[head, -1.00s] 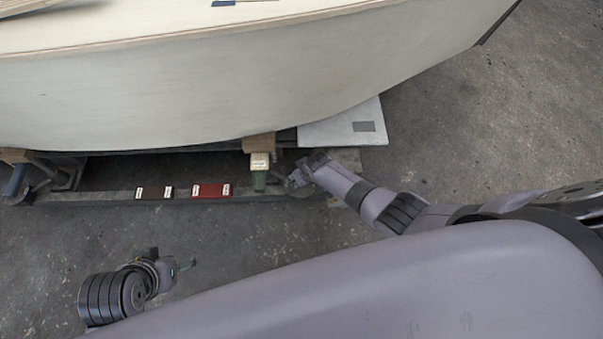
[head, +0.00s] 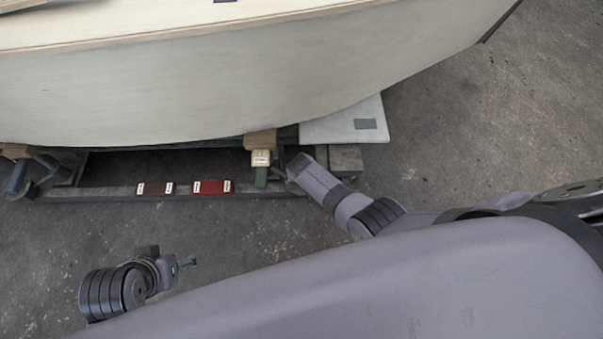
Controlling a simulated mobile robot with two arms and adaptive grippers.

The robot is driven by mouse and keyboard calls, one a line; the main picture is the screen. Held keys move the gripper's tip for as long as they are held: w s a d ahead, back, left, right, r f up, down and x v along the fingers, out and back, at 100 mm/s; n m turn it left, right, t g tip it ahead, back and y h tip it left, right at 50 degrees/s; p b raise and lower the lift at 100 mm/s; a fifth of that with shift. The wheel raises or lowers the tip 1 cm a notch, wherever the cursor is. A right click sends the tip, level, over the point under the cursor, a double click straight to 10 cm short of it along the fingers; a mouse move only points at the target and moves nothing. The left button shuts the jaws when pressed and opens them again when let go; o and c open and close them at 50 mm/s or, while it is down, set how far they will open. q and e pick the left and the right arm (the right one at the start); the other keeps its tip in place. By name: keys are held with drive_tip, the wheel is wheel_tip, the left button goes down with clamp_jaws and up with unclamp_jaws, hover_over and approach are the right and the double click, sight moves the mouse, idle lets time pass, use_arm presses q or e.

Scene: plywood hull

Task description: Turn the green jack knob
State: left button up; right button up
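The green jack (head: 261,178) stands at the frame under the hull, right of the red piece, with a white-labelled block on top. I cannot make out its knob. My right arm comes in from the right and its wrist end (head: 302,166) is just right of the green jack. The fingers of my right gripper are hidden, so its opening and any contact do not show. My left gripper (head: 188,263) is over the floor at the lower left, away from the jack. Its narrow fingers are seen too small to judge their opening.
The pale hull (head: 220,90) overhangs the jack. A red piece (head: 212,187) and a dark piece (head: 155,188), both with white labels, lie on the frame's front beam (head: 100,194). A blue jack (head: 17,178) stands at far left. The floor in front is clear.

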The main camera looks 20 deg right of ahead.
drive_tip(key=o, duration=1.2)
drive_tip(key=shift+c, duration=0.2)
